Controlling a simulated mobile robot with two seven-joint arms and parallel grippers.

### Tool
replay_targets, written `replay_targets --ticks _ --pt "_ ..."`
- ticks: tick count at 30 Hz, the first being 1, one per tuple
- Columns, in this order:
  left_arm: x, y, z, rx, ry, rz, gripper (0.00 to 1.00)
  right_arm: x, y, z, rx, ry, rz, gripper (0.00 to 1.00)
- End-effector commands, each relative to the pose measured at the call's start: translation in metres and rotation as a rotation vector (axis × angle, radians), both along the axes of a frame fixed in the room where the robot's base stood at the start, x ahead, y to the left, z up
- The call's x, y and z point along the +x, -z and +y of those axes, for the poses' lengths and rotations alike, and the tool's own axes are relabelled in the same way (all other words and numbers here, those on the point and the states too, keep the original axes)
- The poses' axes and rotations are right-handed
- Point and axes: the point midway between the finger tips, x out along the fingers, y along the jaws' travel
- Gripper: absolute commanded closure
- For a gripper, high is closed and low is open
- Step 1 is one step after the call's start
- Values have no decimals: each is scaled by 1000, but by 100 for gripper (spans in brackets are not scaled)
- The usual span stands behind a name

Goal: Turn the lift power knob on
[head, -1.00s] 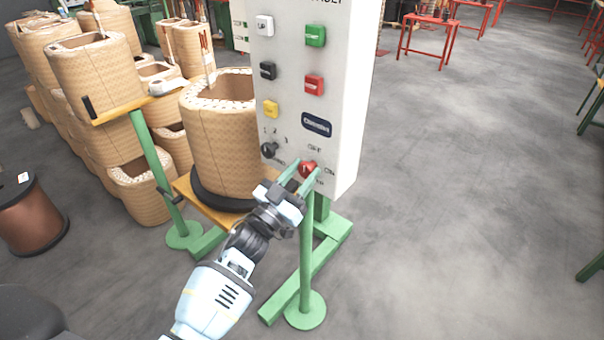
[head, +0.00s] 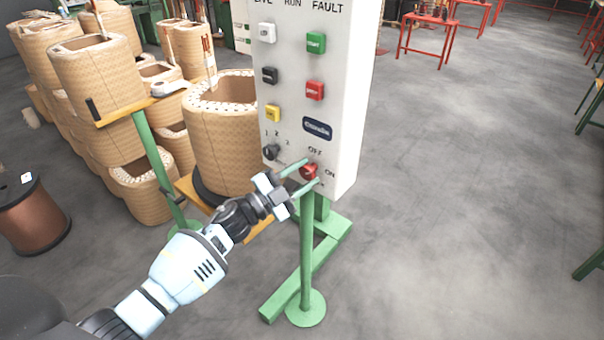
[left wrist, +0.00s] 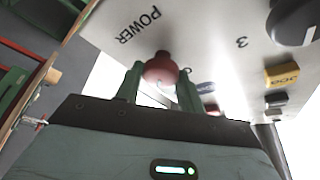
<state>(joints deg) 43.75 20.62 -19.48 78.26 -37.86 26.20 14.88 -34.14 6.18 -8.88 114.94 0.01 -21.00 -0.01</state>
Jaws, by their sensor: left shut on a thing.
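The red power knob (head: 309,171) is at the bottom of the light grey control panel (head: 347,110), between the OFF and ON labels. My left gripper (head: 306,174) is at the panel, with its green fingers on either side of the knob. In the left wrist view the knob (left wrist: 161,69) sits between the two fingertips (left wrist: 160,82), beside the word POWER. The gripper is shut on it. The fingers partly cover the knob, and I cannot read its exact angle. My right gripper is not in view.
A black selector knob (head: 271,152) is just up and left of my gripper. Yellow, black, white, green and red buttons are above. A green post (head: 307,255) stands below the panel. A large coil (head: 222,135) stands on the left. Open floor lies to the right.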

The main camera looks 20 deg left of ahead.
Motion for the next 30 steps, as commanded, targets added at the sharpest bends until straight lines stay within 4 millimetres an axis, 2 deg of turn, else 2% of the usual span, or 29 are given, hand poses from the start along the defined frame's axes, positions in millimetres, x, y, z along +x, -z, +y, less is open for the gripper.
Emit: replay_targets --ticks 15,30 --pt "1 -5 1 442 -2 -163 85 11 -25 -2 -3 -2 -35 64" --pt "0 -2 1 654 -1 -237 85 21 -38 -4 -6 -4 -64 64"
